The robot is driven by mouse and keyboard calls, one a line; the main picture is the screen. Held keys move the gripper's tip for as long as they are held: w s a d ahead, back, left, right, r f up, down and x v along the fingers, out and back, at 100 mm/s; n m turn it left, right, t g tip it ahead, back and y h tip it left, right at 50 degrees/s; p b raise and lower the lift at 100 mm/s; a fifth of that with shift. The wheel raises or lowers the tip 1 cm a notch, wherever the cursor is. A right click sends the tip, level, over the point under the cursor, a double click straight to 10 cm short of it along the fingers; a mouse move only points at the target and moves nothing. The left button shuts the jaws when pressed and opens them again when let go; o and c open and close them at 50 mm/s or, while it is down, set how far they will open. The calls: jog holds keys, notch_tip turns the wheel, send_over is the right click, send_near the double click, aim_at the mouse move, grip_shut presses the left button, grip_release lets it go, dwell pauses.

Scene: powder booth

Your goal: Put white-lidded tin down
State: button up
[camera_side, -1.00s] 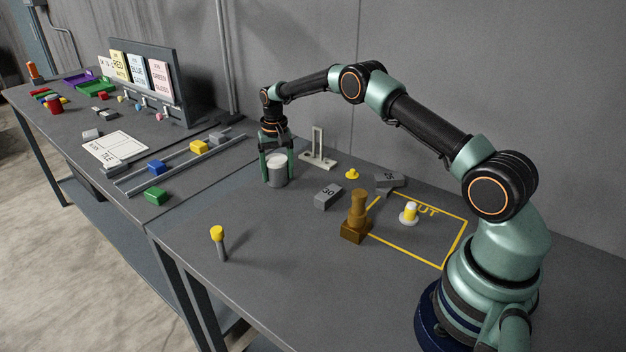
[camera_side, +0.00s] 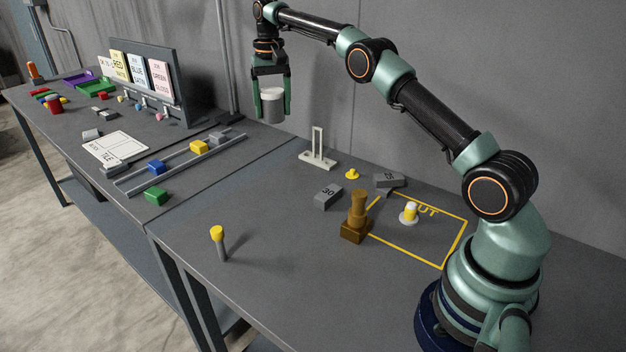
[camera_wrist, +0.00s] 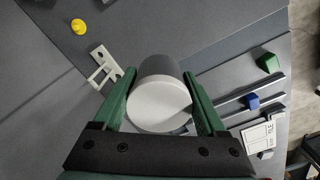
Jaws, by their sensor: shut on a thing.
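The white-lidded tin (camera_side: 272,107) is a grey cylinder with a white top. My gripper (camera_side: 272,112) is shut on it and holds it upright, well above the table (camera_side: 285,235). In the wrist view the tin (camera_wrist: 160,70) sits between the two green fingers of my gripper (camera_wrist: 160,104), its white lid facing the camera. The fingers hide part of its sides.
A white stand with two posts (camera_side: 318,153) is on the table to the right. Grey weights (camera_side: 328,195), a brown stepped piece (camera_side: 356,222) and a yellow-topped peg (camera_side: 219,240) stand nearer. Rails (camera_side: 180,165) with coloured blocks lie left. The table's middle is clear.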

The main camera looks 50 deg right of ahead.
jog(key=shift+a+r, duration=0.4)
jog(key=shift+r, duration=0.1)
jog(key=s+a+r+m, duration=0.1)
jog(key=s+a+r, duration=0.15)
jog(key=a, duration=0.45)
jog(key=s+a+r, duration=0.1)
jog(key=s+a, duration=0.3)
jog(key=a, duration=0.4)
jog(key=s+a+f+m, duration=0.15)
jog(key=s+a, duration=0.25)
jog(key=s, duration=0.5)
jog(key=s+a+f+n, duration=0.15)
jog(key=s+a, duration=0.25)
jog(key=s, duration=0.4)
jog(key=shift+m, duration=0.5)
jog(key=f, duration=2)
jog(key=shift+s+a+f, duration=0.15)
jog(key=shift+s+f, duration=0.1)
jog(key=shift+f, duration=0.05)
jog(key=shift+f, duration=0.1)
jog(key=o, duration=1.5)
jog(key=shift+o, duration=0.2)
